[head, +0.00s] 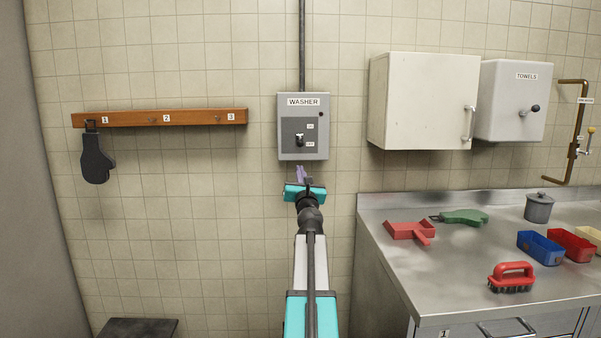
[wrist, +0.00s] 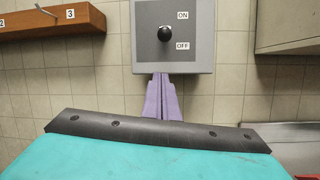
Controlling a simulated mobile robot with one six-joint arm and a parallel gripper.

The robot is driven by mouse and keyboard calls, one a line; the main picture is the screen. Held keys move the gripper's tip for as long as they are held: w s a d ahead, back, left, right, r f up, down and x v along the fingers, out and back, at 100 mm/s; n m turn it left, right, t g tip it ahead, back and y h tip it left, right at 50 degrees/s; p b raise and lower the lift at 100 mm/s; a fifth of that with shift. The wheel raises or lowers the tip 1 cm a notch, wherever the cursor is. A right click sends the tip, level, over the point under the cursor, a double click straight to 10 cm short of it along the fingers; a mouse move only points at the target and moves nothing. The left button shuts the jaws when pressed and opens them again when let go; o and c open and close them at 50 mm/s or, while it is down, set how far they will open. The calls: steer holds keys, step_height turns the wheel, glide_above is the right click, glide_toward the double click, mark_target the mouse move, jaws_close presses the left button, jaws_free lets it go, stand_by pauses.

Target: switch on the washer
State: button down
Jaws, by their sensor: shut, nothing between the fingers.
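The washer switch box (head: 288,117) is a grey panel on the tiled wall, labelled WASHER; it also fills the top middle of the wrist view (wrist: 145,55). Its black-knobbed lever (head: 299,140) sits beside the ON and OFF labels, lower and nearer OFF in the head view. In the wrist view the knob (wrist: 165,34) faces me, between the label heights. A small round dark spot shows at the panel's upper right. My gripper (head: 301,172) has purple fingers, shut and empty, just below the box in the picture. In the wrist view the fingertips (wrist: 161,78) overlap the panel's lower edge; contact cannot be told.
A white cabinet (head: 415,100) and a towels box (head: 512,105) hang to the right. Below them is a steel counter (head: 400,270) with a red scoop, brush and tubs. A wooden rail (head: 185,117) with a dark mitt (head: 96,160) hangs left. Wall around the box is clear.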

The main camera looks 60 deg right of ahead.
mark_target(300, 141)
steer(key=shift+p+x, duration=0.35)
steer(key=shift+x, duration=4)
steer(key=shift+w+r, duration=0.15)
steer(key=shift+r, duration=0.05)
steer(key=shift+s+a+r+p, duration=0.35)
steer(key=shift+s+r+p, duration=0.2)
steer(key=shift+r+p, duration=0.25)
steer(key=shift+s+a+r+p, duration=0.4)
steer(key=shift+s+r+p, duration=0.2)
steer(key=shift+p, duration=0.2)
steer(key=shift+r+p, duration=0.3)
steer(key=shift+p, duration=0.8)
steer(key=shift+f, duration=0.1)
